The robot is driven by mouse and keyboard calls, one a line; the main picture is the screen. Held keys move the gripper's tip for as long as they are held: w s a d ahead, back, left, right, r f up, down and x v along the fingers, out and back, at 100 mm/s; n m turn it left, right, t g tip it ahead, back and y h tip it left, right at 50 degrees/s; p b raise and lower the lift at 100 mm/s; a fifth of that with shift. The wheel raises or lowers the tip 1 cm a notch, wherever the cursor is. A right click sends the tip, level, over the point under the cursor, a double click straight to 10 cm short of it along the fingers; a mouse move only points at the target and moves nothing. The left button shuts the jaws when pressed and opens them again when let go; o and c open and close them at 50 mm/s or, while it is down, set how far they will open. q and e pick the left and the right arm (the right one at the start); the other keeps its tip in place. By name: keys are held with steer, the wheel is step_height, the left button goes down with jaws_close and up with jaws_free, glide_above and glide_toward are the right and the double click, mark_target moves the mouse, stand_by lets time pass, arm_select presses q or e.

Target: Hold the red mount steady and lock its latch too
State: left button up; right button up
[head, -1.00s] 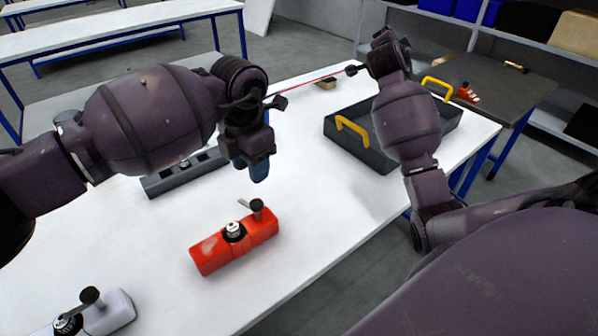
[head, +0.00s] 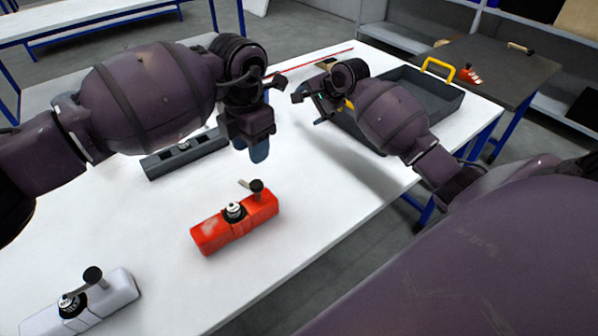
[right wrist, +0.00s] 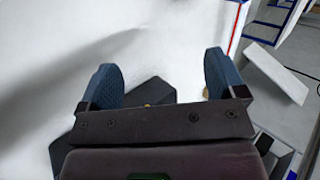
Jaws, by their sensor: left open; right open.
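The red mount (head: 235,223) lies on the white table in the middle of the head view. A latch lever with a black knob (head: 257,187) sticks up at its right end, and a round silver and black fitting sits on its top. My left gripper (head: 254,150) hangs above and behind the red mount, apart from it, with blue fingertips. It is open. My right gripper (head: 312,100) is over the table to the right, near the dark tray. In the right wrist view its two blue fingers (right wrist: 162,85) are apart with nothing between them.
A white mount (head: 85,300) with a black knob lies at the front left. A grey rail block (head: 185,155) lies behind the red mount. A dark tray (head: 440,100) with yellow handles stands at the back right. The table right of the red mount is clear.

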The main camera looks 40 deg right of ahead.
mark_target(265, 204)
steer(key=s+a+f+g+y, duration=0.1)
steer(key=a, duration=0.1)
steer(key=s+a+f+g+y, duration=0.1)
steer(key=s+a+f+y, duration=0.1)
steer(key=a, duration=0.1)
steer(key=s+a+f+g+y, duration=0.1)
steer(key=a+f+y, duration=0.1)
steer(key=shift+s+a+f+g, duration=0.1)
steer(key=shift+s+a+g, duration=0.2)
steer(key=shift+s+a, duration=0.1)
steer(key=s+a+g+y, duration=0.1)
steer(key=s+y, duration=0.1)
steer(key=s+a+f+g+y, duration=0.1)
steer(key=s+a+g+y, duration=0.1)
steer(key=s, duration=0.1)
steer(key=s+a+f+g+y, duration=0.1)
steer(key=s+a, duration=0.1)
steer(key=shift+s+a+m+y, duration=0.2)
steer(key=shift+s+m+y, duration=0.05)
steer(key=shift+m+y, duration=0.15)
steer(key=shift+s+a+r+g+y, duration=0.1)
steer(key=shift+s+a+g+y, duration=0.2)
steer(key=shift+s+g+y, duration=0.1)
steer(key=x, duration=1)
steer(key=shift+a, duration=0.3)
steer(key=shift+c, duration=0.3)
steer(key=c, duration=1)
